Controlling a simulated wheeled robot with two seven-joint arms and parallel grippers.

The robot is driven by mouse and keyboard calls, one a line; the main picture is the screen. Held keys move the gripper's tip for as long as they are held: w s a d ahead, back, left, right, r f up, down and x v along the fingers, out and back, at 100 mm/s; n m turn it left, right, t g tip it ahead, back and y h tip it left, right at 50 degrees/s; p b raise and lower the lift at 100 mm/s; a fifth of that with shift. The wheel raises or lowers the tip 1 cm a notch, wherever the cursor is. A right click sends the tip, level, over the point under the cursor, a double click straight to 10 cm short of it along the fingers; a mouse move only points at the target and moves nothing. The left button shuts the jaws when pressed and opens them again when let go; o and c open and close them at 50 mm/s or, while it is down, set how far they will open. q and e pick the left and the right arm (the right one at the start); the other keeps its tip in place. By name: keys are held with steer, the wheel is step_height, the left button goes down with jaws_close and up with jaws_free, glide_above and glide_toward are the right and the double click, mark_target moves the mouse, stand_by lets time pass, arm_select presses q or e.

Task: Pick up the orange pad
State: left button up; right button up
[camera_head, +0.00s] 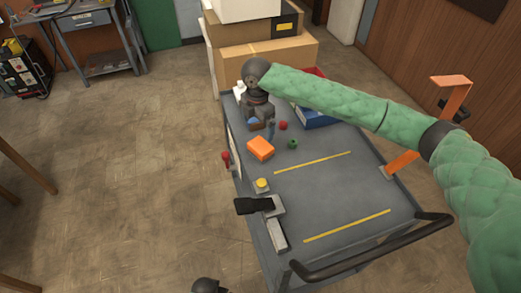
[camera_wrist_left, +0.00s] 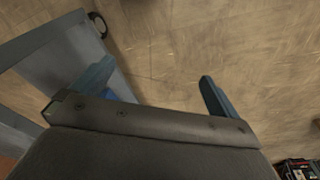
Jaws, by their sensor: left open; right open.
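The orange pad (camera_head: 260,148) is a small block lying on the grey top of the cart (camera_head: 330,200), near its left edge. My right gripper (camera_head: 263,127) is open, just behind the pad, with its fingers pointing down. It appears apart from the pad, and its height above the cart top is hard to tell. My left gripper (camera_wrist_left: 157,85) is open and empty in the left wrist view, above bare floor beside a grey furniture edge. Its fingers do not show in the head view. The pad is not seen in the left wrist view.
A red piece (camera_head: 283,125) and a green ring (camera_head: 293,144) lie near the pad. A yellow button (camera_head: 262,184) and a black-handled item (camera_head: 254,205) are in front. A blue bin (camera_head: 315,119), an orange bracket (camera_head: 452,95) and cardboard boxes (camera_head: 265,58) stand around. The cart's middle is clear.

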mark_target(259, 146)
arm_select(q)
step_height(259, 146, up, 9)
steer(key=d+b, duration=0.1)
steer(key=b, duration=0.1)
arm_select(e)
step_height(259, 146, down, 3)
steer(key=shift+s+f+p, duration=0.1)
steer(key=shift+f+p, duration=0.35)
steer(key=shift+f, duration=0.75)
steer(key=f, duration=0.1)
steer(key=f+p, duration=0.2)
steer(key=shift+s+d+f, duration=0.15)
steer(key=shift+s+f, duration=0.1)
steer(key=shift+f, duration=0.9)
arm_select(q)
step_height(259, 146, down, 11)
steer(key=s+a, duration=0.1)
steer(key=s, duration=0.1)
steer(key=shift+a+f, duration=0.2)
steer(key=shift+a, duration=0.2)
arm_select(e)
steer(key=c, duration=0.9)
